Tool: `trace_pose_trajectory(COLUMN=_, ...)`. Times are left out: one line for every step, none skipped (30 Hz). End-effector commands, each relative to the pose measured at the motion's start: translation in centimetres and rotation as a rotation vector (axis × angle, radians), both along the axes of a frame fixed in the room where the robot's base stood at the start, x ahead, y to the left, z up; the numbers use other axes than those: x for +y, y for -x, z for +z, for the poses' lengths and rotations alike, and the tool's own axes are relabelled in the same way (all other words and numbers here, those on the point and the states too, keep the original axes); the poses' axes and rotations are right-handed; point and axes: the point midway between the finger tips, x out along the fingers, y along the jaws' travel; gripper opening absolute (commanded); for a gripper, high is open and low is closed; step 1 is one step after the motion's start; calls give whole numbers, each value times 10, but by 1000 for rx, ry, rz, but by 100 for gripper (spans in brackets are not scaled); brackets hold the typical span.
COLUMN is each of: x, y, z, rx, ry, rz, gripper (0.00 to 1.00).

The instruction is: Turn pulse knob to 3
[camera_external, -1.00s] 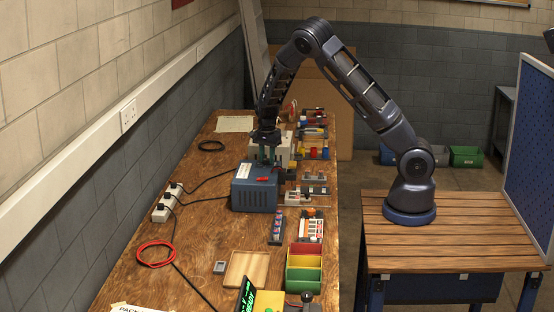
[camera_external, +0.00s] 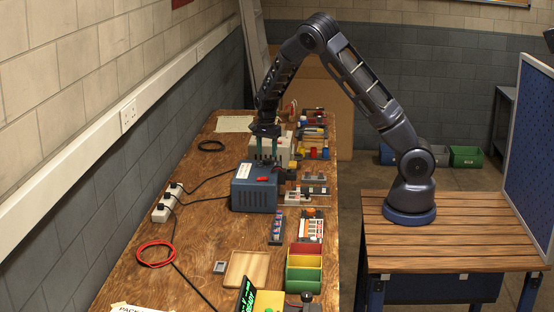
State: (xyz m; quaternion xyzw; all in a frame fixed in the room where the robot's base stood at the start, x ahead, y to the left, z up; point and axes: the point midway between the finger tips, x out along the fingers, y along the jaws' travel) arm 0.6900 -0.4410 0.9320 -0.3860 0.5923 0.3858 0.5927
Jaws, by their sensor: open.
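A blue box-shaped unit (camera_external: 252,194) with a pale label on its top stands on the wooden bench. My gripper (camera_external: 266,158) points down just above the far part of this unit, its two fingers apart. I cannot tell whether the fingertips touch anything. A small red part (camera_external: 262,179) shows on top of the unit, close below the fingers. The pulse knob and its number marks cannot be made out at this size.
A pale grey box (camera_external: 284,150) stands behind the blue unit. A white power strip (camera_external: 167,203) and cables lie to its left. A coloured bin tray (camera_external: 303,268) and wooden tray (camera_external: 248,268) are nearer.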

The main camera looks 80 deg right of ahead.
Motion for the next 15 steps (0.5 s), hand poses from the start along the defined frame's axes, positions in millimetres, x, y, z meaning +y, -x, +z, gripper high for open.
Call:
trace_pose_trajectory(x=0, y=-1, z=11, rx=-3, ry=1, rz=2, gripper=52)
trace_pose_trajectory(x=0, y=-1, z=17, rx=-3, ry=1, rz=2, gripper=52)
trace_pose_trajectory(x=0, y=-1, z=25, rx=-4, ry=2, rz=2, gripper=52)
trace_pose_trajectory(x=0, y=-1, z=30, rx=-4, ry=2, rz=2, gripper=52)
trace_pose_trajectory(x=0, y=-1, z=35, rx=-3, ry=1, rz=3, gripper=52)
trace_pose_trajectory(x=0, y=-1, z=42, rx=-3, ry=0, rz=3, gripper=52)
trace_pose_trajectory(x=0, y=-1, z=47, rx=-4, ry=1, rz=2, gripper=52)
trace_pose_trajectory(x=0, y=-1, z=51, rx=-3, ry=1, rz=2, gripper=52)
trace_pose_trajectory(x=0, y=-1, z=56, rx=-2, ry=1, rz=1, gripper=52)
trace_pose_trajectory(x=0, y=-1, z=60, rx=-2, ry=1, rz=1, gripper=52)
trace_pose_trajectory(x=0, y=-1, z=63, rx=-2, ry=1, rz=1, gripper=52)
trace_pose_trajectory(x=0, y=-1, z=67, rx=-2, ry=1, rz=1, gripper=52)
trace_pose_trajectory(x=0, y=0, z=69, rx=-2, ry=1, rz=1, gripper=52)
trace_pose_trajectory(x=0, y=0, z=71, rx=-2, ry=1, rz=1, gripper=52)
trace_pose_trajectory(x=0, y=0, z=73, rx=-1, ry=1, rz=1, gripper=52)
